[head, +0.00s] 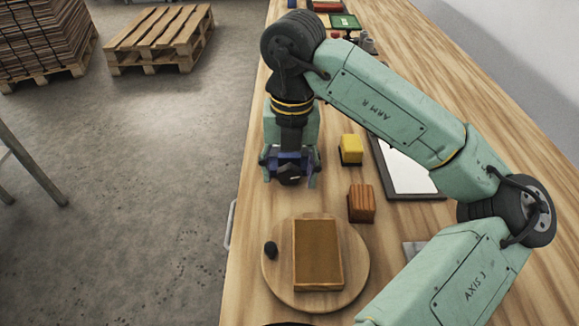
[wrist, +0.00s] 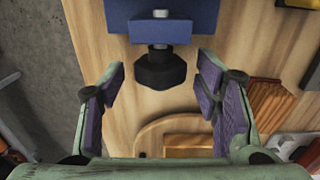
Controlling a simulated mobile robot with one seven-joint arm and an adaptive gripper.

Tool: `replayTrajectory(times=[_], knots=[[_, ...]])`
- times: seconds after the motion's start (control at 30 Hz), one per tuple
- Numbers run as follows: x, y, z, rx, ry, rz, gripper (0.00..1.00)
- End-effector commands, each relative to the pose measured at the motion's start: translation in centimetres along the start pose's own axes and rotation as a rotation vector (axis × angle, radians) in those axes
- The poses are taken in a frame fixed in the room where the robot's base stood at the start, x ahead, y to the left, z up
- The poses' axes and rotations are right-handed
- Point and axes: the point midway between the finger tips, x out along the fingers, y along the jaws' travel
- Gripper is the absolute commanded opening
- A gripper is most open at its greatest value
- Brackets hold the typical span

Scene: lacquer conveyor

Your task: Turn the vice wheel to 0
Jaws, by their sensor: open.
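The blue vice (wrist: 120,18) is at the top of the wrist view, with a short metal screw coming out towards me. The dark, faceted vice wheel (wrist: 160,72) sits on the end of that screw. My gripper (wrist: 161,76) is open, with one purple-padded finger on each side of the wheel and visible gaps between. In the head view my gripper (head: 290,182) hangs over the table around the vice wheel (head: 291,172), and my arm hides much of the vice. I cannot read any mark or number on the wheel.
On the wooden table a yellow block (head: 351,148) and a brown wooden block (head: 361,203) stand right of my gripper. A round board (head: 280,288) with a rectangular wooden tray (head: 297,262) and a black knob (head: 270,249) lies nearer. A white panel (head: 408,172) lies to the right.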

Motion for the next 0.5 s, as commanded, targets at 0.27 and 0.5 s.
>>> replayTrajectory(times=[0.27, 0.5], knots=[[-0.01, -0.01, 0.00, 0.000, 0.000, 0.000, 0.51], [-0.02, -0.01, 0.00, 0.000, 0.000, 0.000, 0.35]])
